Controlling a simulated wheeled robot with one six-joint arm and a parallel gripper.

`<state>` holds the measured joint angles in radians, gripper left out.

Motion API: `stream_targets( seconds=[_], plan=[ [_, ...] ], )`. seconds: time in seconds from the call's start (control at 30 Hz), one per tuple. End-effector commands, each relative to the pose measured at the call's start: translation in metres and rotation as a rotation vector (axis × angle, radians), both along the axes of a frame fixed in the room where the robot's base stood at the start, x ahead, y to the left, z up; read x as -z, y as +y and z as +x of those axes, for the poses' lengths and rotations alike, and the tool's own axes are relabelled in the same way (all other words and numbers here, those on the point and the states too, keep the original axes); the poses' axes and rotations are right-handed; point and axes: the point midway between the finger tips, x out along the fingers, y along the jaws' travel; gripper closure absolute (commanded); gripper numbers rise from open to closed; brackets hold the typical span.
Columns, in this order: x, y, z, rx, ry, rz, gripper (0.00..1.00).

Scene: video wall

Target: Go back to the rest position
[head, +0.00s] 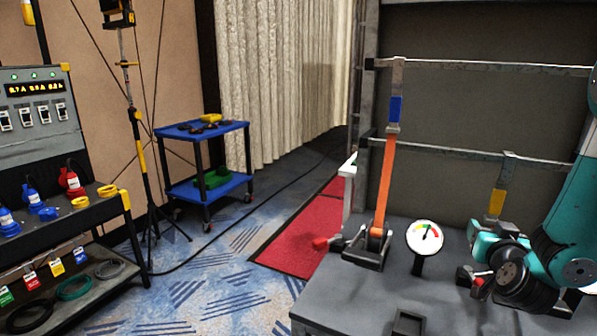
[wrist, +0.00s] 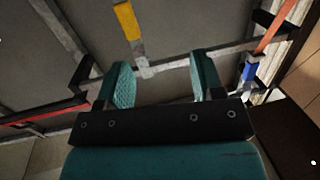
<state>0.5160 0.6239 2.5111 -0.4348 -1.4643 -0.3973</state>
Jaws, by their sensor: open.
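My gripper (wrist: 162,82) is open in the wrist view, its two teal fingers apart with nothing between them. Beyond the fingers is the grey panel frame with a metal rail (wrist: 175,66) across it. My teal arm fills the right side of the head view, folded low over the grey deck (head: 345,310); its own links hide part of the deck there. A hanging yellow-ended hook (head: 497,203) is just above the arm, and shows in the wrist view (wrist: 127,20) beyond the fingers.
An orange strap (head: 384,185) with a blue end runs from the upper rail to a ratchet (head: 367,248) on the deck. A round gauge (head: 424,237) stands beside it. A blue cart (head: 205,190) and a power rack (head: 85,215) are at left. Carpet between is mostly clear.

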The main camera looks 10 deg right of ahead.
Motion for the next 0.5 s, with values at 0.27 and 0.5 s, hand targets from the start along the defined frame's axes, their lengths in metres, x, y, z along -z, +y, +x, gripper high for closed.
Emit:
stream_targets(
  seconds=[0.27,0.5],
  plan=[
    [-0.064,0.174,0.016,-0.541,0.315,0.225,0.39],
    [-0.109,0.299,-0.074,-0.934,0.745,0.282,0.39]
  ],
)
